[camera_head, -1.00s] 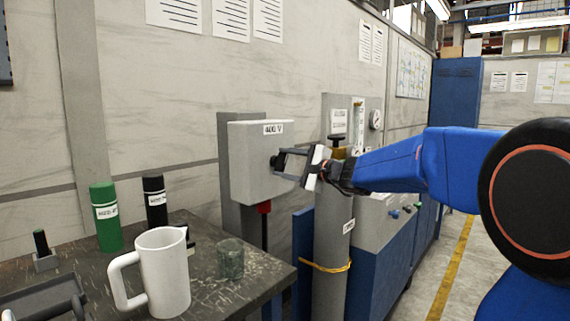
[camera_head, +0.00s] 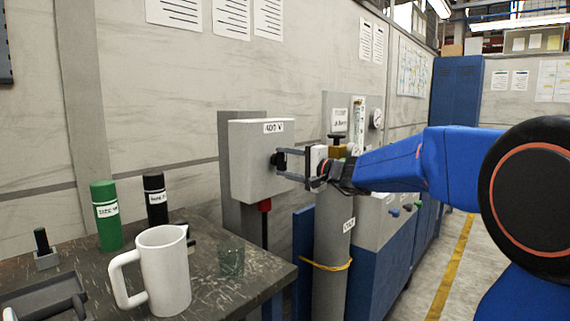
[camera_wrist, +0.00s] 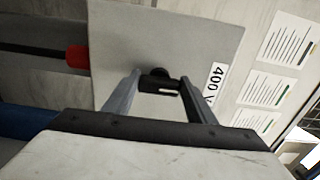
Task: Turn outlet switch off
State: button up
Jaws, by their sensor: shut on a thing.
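The outlet box (camera_head: 250,178) is a light grey box labelled "400 V", mounted on a dark grey panel by the wall. Its black rotary switch (camera_head: 277,160) sticks out of the front face; it also shows in the wrist view (camera_wrist: 158,74). My gripper (camera_head: 280,164) reaches in from the right, its two fingers around the switch. In the wrist view my gripper (camera_wrist: 159,80) is shut on the switch, one finger on each side. The fingers partly hide the switch in the head view.
A red plug (camera_head: 265,205) hangs under the box. A grey gas cylinder (camera_head: 331,230) with a yellow strap stands close below my gripper.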

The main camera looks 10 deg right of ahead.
jog(key=shift+f, duration=0.1)
jog(key=o, duration=1.1)
jog(key=shift+s+d, duration=0.1)
jog(key=shift+s, duration=0.05)
jog(key=v, duration=1.7)
jog(key=shift+d, duration=0.15)
